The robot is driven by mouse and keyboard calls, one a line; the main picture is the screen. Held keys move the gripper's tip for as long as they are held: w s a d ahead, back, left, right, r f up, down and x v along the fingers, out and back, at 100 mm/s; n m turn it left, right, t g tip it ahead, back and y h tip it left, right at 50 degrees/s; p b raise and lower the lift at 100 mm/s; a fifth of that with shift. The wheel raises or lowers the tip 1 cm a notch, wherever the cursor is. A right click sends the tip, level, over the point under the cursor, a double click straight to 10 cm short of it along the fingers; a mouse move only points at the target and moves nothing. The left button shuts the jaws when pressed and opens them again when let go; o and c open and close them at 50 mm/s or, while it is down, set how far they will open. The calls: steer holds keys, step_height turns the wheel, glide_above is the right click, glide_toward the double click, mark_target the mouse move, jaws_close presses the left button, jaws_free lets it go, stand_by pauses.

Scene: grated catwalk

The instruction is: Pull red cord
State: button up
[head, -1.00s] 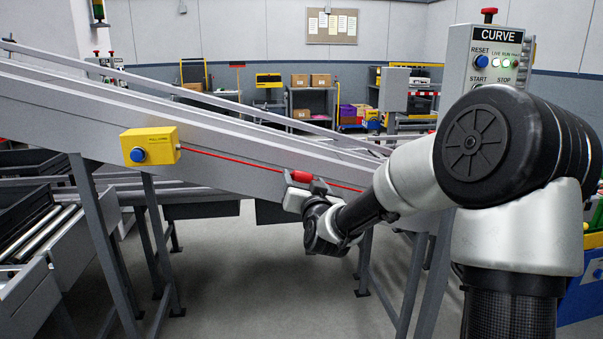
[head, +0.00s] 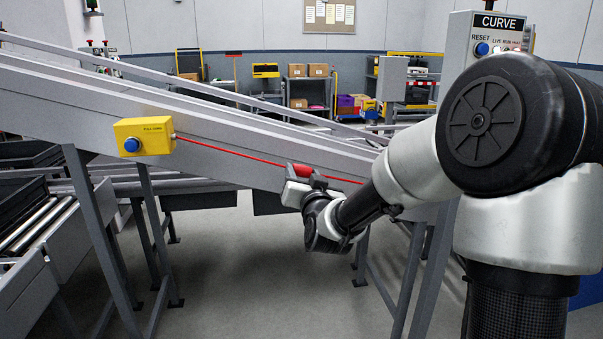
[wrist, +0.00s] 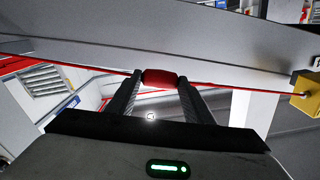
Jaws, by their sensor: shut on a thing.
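The red cord (head: 235,155) runs along the side of the sloping grey conveyor, from a yellow pull-cord box (head: 143,136) with a blue button down to the right. A thicker red grip piece (wrist: 159,78) sits on the cord. My gripper (head: 300,174) is at that piece, right of the box. In the wrist view its two dark fingers stand on either side of the red piece, shut on it. The cord also shows in the wrist view (wrist: 235,88), leaving the piece on both sides. The yellow box appears there at the right edge (wrist: 307,97).
The conveyor side (head: 90,112) lies close behind the cord. Grey support legs (head: 158,245) stand below it. A roller conveyor with black trays (head: 25,200) is at the left. A control box labelled CURVE (head: 487,40) is at the upper right. Open floor lies beneath my arm.

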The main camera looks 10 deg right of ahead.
steer(key=shift+o, duration=0.2)
steer(key=shift+s, duration=0.95)
steer(key=shift+f, duration=0.1)
steer(key=shift+c, duration=0.2)
steer(key=o, duration=1.2)
steer(key=shift+s, duration=0.1)
steer(key=shift+s, duration=0.1)
